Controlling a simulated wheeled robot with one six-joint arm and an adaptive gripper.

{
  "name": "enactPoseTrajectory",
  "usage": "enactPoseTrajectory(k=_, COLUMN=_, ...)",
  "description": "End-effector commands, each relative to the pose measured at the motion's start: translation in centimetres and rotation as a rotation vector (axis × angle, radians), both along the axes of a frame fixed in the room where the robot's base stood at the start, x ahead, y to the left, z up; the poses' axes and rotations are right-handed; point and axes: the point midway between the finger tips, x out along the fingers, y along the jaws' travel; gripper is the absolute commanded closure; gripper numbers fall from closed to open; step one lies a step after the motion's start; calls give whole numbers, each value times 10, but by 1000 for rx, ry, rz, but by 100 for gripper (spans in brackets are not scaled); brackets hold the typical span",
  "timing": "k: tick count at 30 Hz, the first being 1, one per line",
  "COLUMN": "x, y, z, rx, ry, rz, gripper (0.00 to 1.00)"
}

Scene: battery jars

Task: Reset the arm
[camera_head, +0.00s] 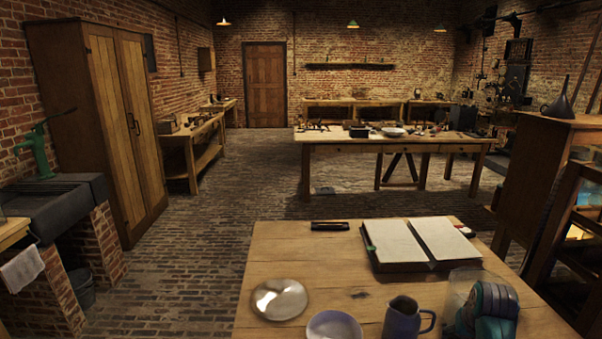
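My gripper is not visible in the head view. A teal and grey rounded form at the bottom right looks like part of my arm, but its fingers do not show. The near wooden table (290,244) fills the bottom of the view. On it are a shiny metal dish (279,299), a pale bowl (334,327), a dark blue-grey jug (404,319) and a clear glass jar (456,290). The teal and grey form partly covers the jar.
An open book (412,243) and a small dark case (330,226) lie towards the table's back. A cabinet with a funnel (560,103) stands at the right. A long workbench (390,142) stands beyond open brick floor (215,235). A sink (50,208) is at the left.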

Motion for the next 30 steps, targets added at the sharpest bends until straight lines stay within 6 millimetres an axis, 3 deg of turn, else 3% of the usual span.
enactPoseTrajectory(k=9, x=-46, y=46, z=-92, rx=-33, ry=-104, rz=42, gripper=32)
enactPoseTrajectory(k=15, x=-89, y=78, z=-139, rx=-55, ry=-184, rz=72, gripper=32)
enactPoseTrajectory(k=24, x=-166, y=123, z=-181, rx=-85, ry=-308, rz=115, gripper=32)
enactPoseTrajectory(k=30, x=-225, y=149, z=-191, rx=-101, ry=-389, rz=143, gripper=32)
